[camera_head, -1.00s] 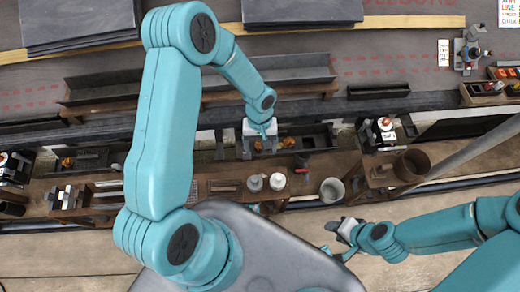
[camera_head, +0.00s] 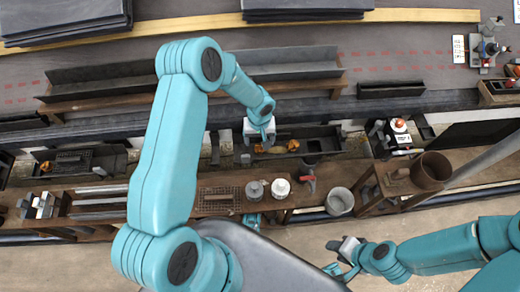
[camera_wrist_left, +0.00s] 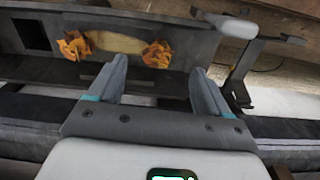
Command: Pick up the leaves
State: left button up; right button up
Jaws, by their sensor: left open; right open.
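Orange-brown leaves lie in a dark gutter trough (camera_head: 320,139). In the left wrist view one clump of leaves (camera_wrist_left: 75,45) is at the left and another clump (camera_wrist_left: 157,53) is near the middle, with a pale tan piece (camera_wrist_left: 112,41) between them. In the head view leaves (camera_head: 293,145) show just right of my left gripper (camera_head: 266,139), whose fingers are partly hidden by its wrist. In the wrist view its two fingers (camera_wrist_left: 162,72) are apart and empty, short of the leaves. My right gripper (camera_head: 337,257) is open and empty, low at the right.
A bench carries a wire rack (camera_head: 217,199), a grey pot (camera_head: 254,190) and a white pot (camera_head: 280,188). A metal bucket (camera_head: 340,201) and a rusty pot (camera_head: 432,170) stand right. More orange leaves (camera_head: 45,166) lie far left. Dark slates (camera_head: 65,18) lie on the roof.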

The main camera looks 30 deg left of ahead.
aim_at(260, 147)
pick_arm(q)
notch_tip(260, 147, down, 6)
jog(key=shift+w+r+b, duration=0.15)
jog(key=shift+b, duration=0.55)
jog(key=c, duration=1.1)
